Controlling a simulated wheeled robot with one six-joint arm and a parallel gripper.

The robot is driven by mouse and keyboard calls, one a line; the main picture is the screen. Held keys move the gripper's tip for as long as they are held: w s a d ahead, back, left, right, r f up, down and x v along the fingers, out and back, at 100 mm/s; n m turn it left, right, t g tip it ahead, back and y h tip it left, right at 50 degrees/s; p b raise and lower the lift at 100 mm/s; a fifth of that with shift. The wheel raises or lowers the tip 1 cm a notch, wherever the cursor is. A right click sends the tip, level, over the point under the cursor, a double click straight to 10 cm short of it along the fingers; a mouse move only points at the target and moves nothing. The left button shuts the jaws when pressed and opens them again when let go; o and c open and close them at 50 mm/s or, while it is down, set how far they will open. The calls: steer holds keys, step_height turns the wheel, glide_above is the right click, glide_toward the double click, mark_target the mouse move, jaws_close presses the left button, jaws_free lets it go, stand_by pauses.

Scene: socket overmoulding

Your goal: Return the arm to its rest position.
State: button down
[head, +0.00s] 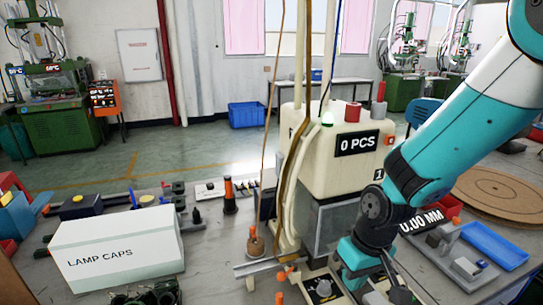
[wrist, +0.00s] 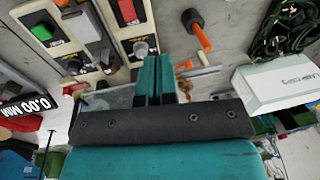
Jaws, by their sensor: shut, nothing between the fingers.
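My arm (head: 455,125) reaches in from the upper right of the head view and bends down in front of the cream machine. Its lower end is near the bottom edge there, and I cannot make out the fingertips in that view. In the wrist view my gripper (wrist: 154,62) shows two teal fingers pressed together, with nothing between them. The fingers appear over the bench beside the machine's control panels, apart from the orange-handled lever (wrist: 196,30).
The cream machine (head: 345,150) marked "0 PCS" stands close behind my arm. A white "LAMP CAPS" box (head: 118,250) is on the bench at left. A blue tray (head: 494,245) and a round brown board (head: 505,193) are at right. Green cables (wrist: 285,30) lie near the box.

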steer(key=s+a+r+n+y, duration=0.1)
steer(key=s+r+n+y, duration=0.1)
steer(key=s+r, duration=1.4)
steer(key=shift+a+r+n, duration=0.15)
steer(key=shift+r+n, duration=0.35)
steer(key=shift+r, duration=0.1)
steer(key=w+d+f+n+h+b, duration=0.2)
steer(key=w+f+n+b, duration=0.4)
steer(key=w+f, duration=0.4)
steer(key=w+d+f+n+h+b, duration=0.1)
steer(key=w+d+f+n+b, duration=0.1)
steer(key=w+f+n+b, duration=0.5)
steer(key=w+f+n, duration=0.1)
steer(key=w+f, duration=0.3)
steer(key=f, duration=0.1)
steer(key=shift+f+n+h, duration=0.3)
steer(key=shift+f+h, duration=0.05)
steer(key=shift+h, duration=0.05)
steer(key=shift+f, duration=0.1)
step_height(320, 180, down, 14)
steer(key=shift+r, duration=0.1)
